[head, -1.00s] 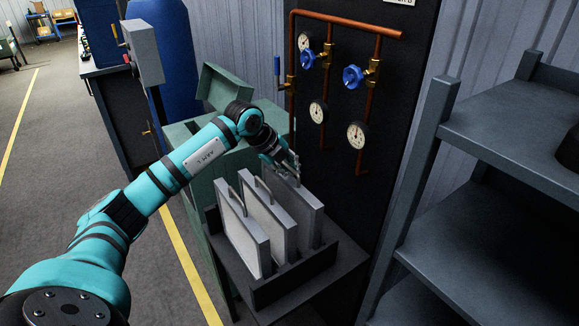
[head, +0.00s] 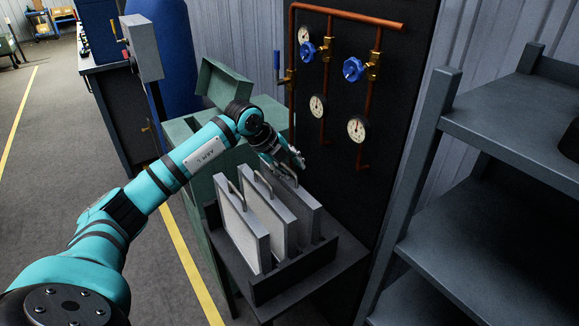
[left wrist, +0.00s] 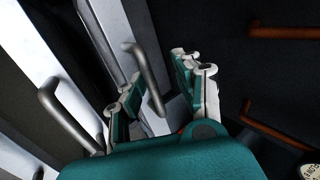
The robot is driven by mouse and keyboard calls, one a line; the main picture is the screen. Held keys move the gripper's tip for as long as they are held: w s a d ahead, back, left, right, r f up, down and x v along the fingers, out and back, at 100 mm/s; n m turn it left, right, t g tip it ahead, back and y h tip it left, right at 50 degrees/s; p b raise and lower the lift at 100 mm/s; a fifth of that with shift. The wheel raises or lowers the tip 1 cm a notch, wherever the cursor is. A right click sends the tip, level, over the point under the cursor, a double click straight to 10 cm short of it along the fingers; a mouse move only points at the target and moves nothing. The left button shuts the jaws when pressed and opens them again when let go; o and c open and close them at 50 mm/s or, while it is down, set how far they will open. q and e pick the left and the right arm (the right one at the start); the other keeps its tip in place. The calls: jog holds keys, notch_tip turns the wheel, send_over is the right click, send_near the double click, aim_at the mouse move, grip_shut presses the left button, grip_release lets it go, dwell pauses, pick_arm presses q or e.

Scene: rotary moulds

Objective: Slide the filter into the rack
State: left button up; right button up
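Three pale framed filters with grey loop handles stand upright, side by side, in a dark rack (head: 296,277). They are the left filter (head: 240,225), the middle filter (head: 278,222) and the right filter (head: 315,222). Their tops look about level. My left gripper (head: 291,160) is just above the right filter. In the left wrist view its fingers (left wrist: 158,92) are spread, with a handle (left wrist: 150,75) between them and a visible gap to the right finger. The filters' lower ends are hidden by the rack's front wall. My right gripper is not in view.
A dark panel with copper pipes (head: 345,18), blue valves (head: 353,69) and gauges (head: 357,128) stands close behind the rack. A green cabinet (head: 182,133) is behind the left arm. Grey shelving (head: 500,130) is at the right.

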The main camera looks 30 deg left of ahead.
pick_arm(q)
jog(key=shift+f, duration=0.15)
jog(key=v, duration=1.2)
